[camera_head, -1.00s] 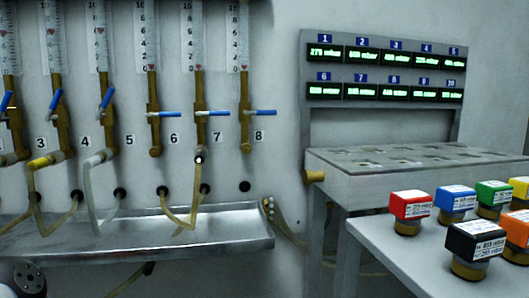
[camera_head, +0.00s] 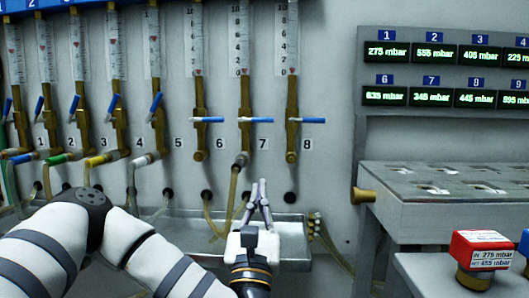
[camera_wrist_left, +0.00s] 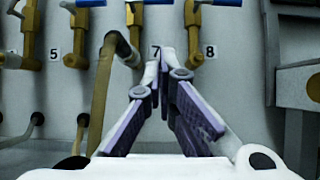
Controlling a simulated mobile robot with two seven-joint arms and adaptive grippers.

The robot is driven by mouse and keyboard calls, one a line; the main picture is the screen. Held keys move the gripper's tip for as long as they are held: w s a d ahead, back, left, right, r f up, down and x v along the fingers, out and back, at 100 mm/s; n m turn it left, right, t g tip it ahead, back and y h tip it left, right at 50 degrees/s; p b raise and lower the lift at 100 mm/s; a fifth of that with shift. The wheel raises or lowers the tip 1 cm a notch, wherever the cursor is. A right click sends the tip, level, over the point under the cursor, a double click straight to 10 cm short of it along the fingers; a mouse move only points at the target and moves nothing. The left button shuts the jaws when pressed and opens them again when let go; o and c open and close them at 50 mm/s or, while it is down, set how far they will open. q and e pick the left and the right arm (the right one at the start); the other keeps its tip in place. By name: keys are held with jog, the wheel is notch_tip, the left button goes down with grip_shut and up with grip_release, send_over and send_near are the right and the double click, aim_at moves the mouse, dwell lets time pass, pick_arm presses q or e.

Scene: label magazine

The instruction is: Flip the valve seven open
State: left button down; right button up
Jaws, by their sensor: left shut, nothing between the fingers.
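Valve seven (camera_head: 245,134) is a brass valve on the wall, left of the label 7, with a hose joined near its lower end. Its blue lever (camera_head: 262,119) lies horizontal, pointing right. In the left wrist view, valve seven (camera_wrist_left: 136,22) is at the top, left of the label 7, and most of its lever is cut off. My left gripper (camera_head: 259,184) is shut and empty, fingers pointing up. In the head view its tips appear below valve seven and slightly to its right; contact cannot be seen. My right gripper is out of view.
Valve six (camera_head: 200,134) and valve eight (camera_head: 291,134) flank it, levers also horizontal. Levers further left are tilted steeply. A hose (camera_wrist_left: 103,90) runs left of the fingers. A metal tray (camera_head: 296,226) lies below; a grey rack (camera_head: 420,230) stands right.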

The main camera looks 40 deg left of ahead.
aim_at(263, 120)
pick_arm(q)
jog(key=shift+s+d+r+p+x, duration=0.2)
jog(key=shift+r+p+x, duration=0.3)
jog(key=shift+x, duration=1.55)
jog(key=shift+s+d+r+p+x, duration=0.25)
jog(key=shift+p+x, duration=0.4)
jog(key=shift+x, duration=1.45)
jog(key=shift+s+d+r+p+x, duration=0.15)
jog(key=shift+r+p+x, duration=0.4)
jog(key=shift+x, duration=1.5)
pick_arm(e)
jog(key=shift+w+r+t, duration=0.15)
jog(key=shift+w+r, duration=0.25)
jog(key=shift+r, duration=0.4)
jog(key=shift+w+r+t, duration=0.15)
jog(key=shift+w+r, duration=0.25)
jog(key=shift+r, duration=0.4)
pick_arm(q)
jog(key=shift+f, duration=0.1)
